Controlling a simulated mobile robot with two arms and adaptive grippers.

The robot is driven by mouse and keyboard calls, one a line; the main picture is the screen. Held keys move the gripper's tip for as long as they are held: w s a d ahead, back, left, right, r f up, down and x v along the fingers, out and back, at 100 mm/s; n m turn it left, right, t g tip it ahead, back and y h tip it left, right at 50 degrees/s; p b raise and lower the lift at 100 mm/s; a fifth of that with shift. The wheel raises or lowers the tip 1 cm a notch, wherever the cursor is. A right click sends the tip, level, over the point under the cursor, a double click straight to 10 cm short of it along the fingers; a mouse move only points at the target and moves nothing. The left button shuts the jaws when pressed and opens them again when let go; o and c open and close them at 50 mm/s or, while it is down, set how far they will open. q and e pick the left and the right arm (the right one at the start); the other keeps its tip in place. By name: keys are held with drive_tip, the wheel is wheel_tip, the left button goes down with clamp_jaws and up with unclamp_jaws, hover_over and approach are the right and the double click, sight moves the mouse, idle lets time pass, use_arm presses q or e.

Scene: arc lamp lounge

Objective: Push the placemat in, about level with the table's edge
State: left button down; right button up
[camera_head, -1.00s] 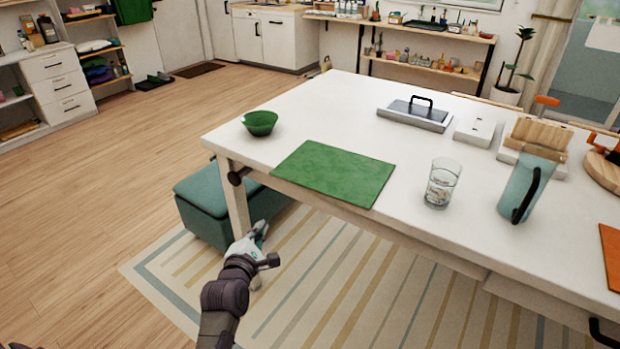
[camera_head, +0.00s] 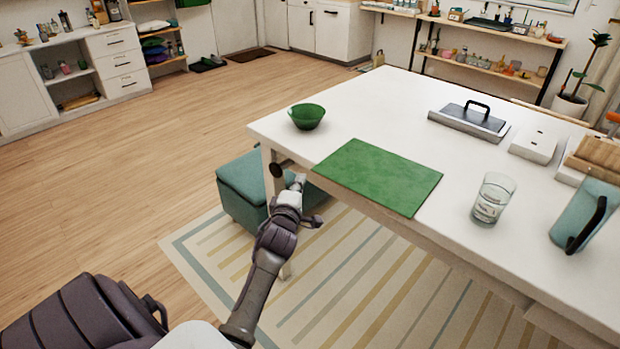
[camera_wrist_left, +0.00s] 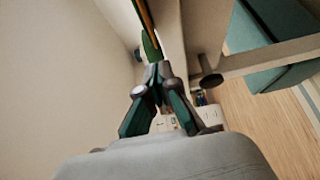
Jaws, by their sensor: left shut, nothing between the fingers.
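The green rectangular placemat (camera_head: 378,177) lies flat on the white table (camera_head: 375,113) in the head view. Its near long side runs along the table's near edge and seems to stick out slightly over it, most clearly at the left corner. My left gripper (camera_head: 299,182) is shut and empty, just in front of the table's edge near the placemat's left corner, apparently not touching it. In the left wrist view my left gripper (camera_wrist_left: 153,70) points along the table's side. A green sliver shows at its tips, and I cannot tell what it is. My right gripper is out of view.
A green bowl (camera_head: 306,116) stands left of the placemat and a glass (camera_head: 493,198) stands to its right. A blue pitcher (camera_head: 585,215) is farther right. A teal bench (camera_head: 243,184) sits under the table's left end, beside my left arm.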

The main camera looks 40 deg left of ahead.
use_arm(q)
drive_tip(key=shift+w+d, duration=0.35)
drive_tip(key=shift+w, duration=0.35)
drive_tip(key=shift+w+d, duration=0.3)
drive_tip(key=shift+w, duration=0.4)
drive_tip(key=w, duration=0.1)
drive_tip(key=w+d+b, duration=0.1)
drive_tip(key=w, duration=0.1)
drive_tip(key=shift+s, duration=0.15)
